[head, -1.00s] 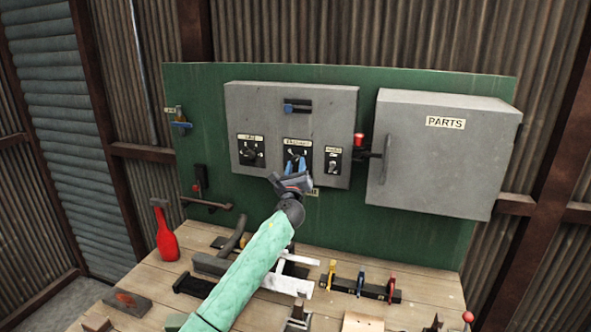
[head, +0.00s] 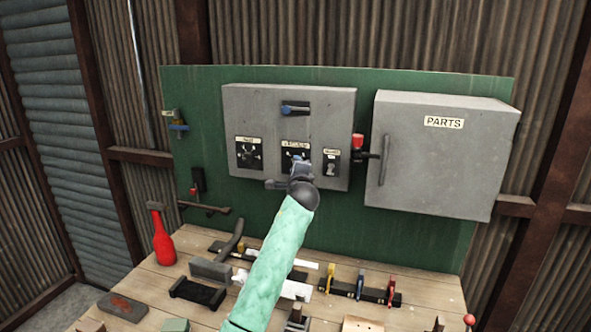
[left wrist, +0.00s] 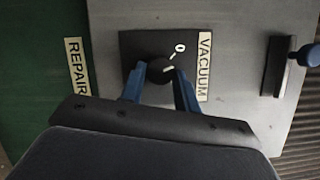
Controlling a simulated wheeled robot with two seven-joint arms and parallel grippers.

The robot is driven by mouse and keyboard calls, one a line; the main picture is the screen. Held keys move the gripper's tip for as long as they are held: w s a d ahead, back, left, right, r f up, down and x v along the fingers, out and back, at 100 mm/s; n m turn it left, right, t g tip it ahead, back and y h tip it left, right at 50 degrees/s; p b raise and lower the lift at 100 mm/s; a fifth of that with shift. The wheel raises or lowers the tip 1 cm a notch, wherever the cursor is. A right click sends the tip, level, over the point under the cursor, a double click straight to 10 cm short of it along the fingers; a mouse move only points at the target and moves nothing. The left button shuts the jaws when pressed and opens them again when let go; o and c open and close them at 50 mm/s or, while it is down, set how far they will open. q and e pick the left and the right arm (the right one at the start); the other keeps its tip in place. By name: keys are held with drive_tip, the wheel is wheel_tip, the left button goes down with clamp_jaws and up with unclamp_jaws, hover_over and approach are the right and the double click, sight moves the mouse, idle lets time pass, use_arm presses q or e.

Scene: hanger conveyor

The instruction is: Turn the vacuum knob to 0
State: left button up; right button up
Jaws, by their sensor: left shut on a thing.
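The vacuum knob (left wrist: 156,72) is a dark round knob on a black plate (left wrist: 134,44), with a VACUUM label (left wrist: 204,66) along one side. In the left wrist view, a white "0" (left wrist: 180,47) and its tick lie above right of the knob. A short white mark on the knob points to the right, apparently not in line with that tick. My left gripper (left wrist: 160,83) is shut on the knob, one blue finger on each side. In the head view my left gripper (head: 300,160) is at the middle plate and mostly hides the knob. My right gripper is not in view.
The grey control box (head: 260,105) has a blue-handled switch (head: 295,108) above and other plates (head: 249,154) (head: 331,162) on either side. A red-topped lever (head: 358,141) and a PARTS cabinet (head: 440,150) are on the right. Tools cover the bench (head: 130,285).

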use_arm(q)
drive_tip(key=shift+a+r+n+g, duration=0.1)
drive_tip(key=shift+n+g, duration=0.4)
drive_tip(key=shift+n, duration=0.6)
drive_tip(key=shift+r+n+g, duration=0.1)
drive_tip(key=shift+n+g, duration=0.4)
drive_tip(key=shift+n, duration=0.6)
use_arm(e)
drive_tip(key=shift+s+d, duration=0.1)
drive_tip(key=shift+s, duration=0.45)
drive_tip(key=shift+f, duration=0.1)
use_arm(q)
drive_tip(key=shift+f, duration=0.1)
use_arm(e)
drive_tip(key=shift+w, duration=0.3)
use_arm(q)
drive_tip(key=o, duration=1)
drive_tip(key=shift+c, duration=0.2)
